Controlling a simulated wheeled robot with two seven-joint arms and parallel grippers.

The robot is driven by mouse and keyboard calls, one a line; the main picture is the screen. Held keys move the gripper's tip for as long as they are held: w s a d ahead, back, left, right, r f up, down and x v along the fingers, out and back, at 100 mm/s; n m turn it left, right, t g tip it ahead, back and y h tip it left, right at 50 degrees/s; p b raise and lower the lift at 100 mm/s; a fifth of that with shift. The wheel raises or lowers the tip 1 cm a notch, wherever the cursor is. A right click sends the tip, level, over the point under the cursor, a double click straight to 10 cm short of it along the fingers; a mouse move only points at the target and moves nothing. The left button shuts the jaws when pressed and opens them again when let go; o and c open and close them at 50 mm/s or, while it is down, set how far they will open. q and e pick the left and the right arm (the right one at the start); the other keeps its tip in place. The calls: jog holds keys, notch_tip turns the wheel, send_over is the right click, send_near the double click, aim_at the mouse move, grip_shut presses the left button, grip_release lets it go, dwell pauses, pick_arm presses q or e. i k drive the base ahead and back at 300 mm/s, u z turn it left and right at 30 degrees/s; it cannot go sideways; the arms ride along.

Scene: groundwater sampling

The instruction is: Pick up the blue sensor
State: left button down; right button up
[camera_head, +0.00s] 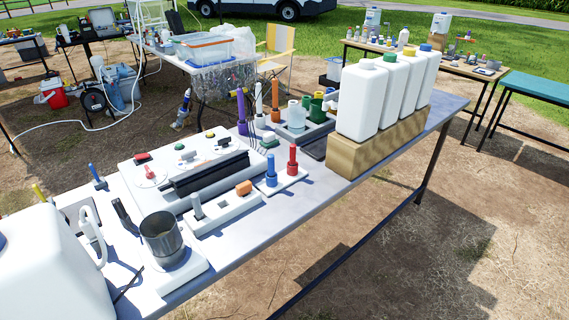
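A blue sensor-like piece (271,174) stands upright in a small white holder (284,183) on the near table, left of a red one (292,160) in the same holder. Another blue-topped piece (98,179) stands at the table's left side, near the white instrument panel; I cannot tell which of the two blue pieces is the sensor named. Neither of my grippers shows in this view.
A white instrument panel (150,172) with a black ribbed block lies left of the holder. A metal cup (161,237) and large white jug (50,265) stand at front left. White bottles (361,100) on a wooden block (375,143) stand right. Bare tabletop (290,215) lies before the holder.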

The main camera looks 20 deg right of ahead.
aim_at(271, 158)
jog(key=i, duration=0.9)
jog(key=u, duration=0.7)
